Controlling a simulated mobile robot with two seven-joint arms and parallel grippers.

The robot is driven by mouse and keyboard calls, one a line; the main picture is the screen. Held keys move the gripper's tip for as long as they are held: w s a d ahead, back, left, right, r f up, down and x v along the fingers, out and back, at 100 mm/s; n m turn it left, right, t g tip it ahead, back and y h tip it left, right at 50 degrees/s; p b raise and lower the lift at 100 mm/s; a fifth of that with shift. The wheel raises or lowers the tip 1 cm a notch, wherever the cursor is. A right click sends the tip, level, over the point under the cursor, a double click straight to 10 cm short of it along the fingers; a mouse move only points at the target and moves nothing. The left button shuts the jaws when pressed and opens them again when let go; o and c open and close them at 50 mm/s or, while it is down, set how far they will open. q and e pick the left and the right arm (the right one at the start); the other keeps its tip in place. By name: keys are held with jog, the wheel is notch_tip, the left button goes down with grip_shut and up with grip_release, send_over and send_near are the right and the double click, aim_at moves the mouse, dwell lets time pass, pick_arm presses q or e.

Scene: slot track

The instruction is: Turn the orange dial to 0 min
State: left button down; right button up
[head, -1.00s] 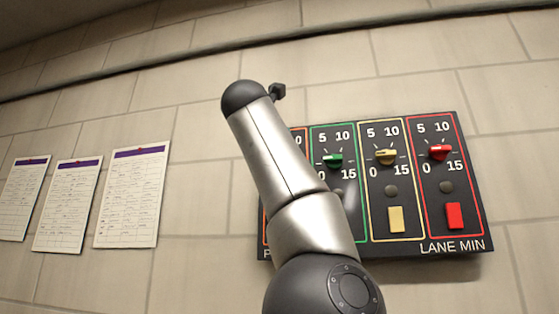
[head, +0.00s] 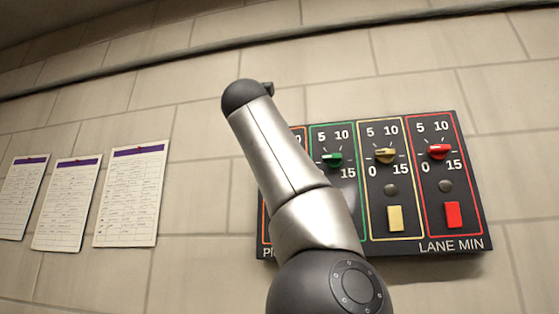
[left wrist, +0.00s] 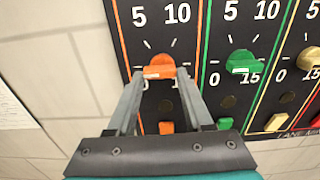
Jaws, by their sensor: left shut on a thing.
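The orange dial (left wrist: 160,64) is at the left end of the panel in the left wrist view, below the numbers 5 and 10. A white mark on it shows at its lower left, toward the 0 side. My left gripper (left wrist: 160,76) is shut on the orange dial, with one finger on each side. The fingers partly cover the 0 and 15 labels, so the exact setting is hard to read. In the head view my arm hides the orange dial. My right gripper is in neither view.
On the dark panel (head: 409,252), the green dial (head: 333,159), yellow dial (head: 385,155) and red dial (head: 438,151) sit to the right. An orange button (left wrist: 166,127) is below the orange dial. Paper sheets (head: 131,198) hang on the wall at left.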

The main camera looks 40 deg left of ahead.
pick_arm(q)
jog(key=c, duration=0.7)
grip_release()
jog(key=shift+f, duration=0.2)
jog(key=o, duration=0.4)
jog(key=shift+r, duration=0.15)
jog(key=shift+s+d, duration=0.1)
jog(key=b+v, duration=0.4)
jog(key=v, duration=1.1)
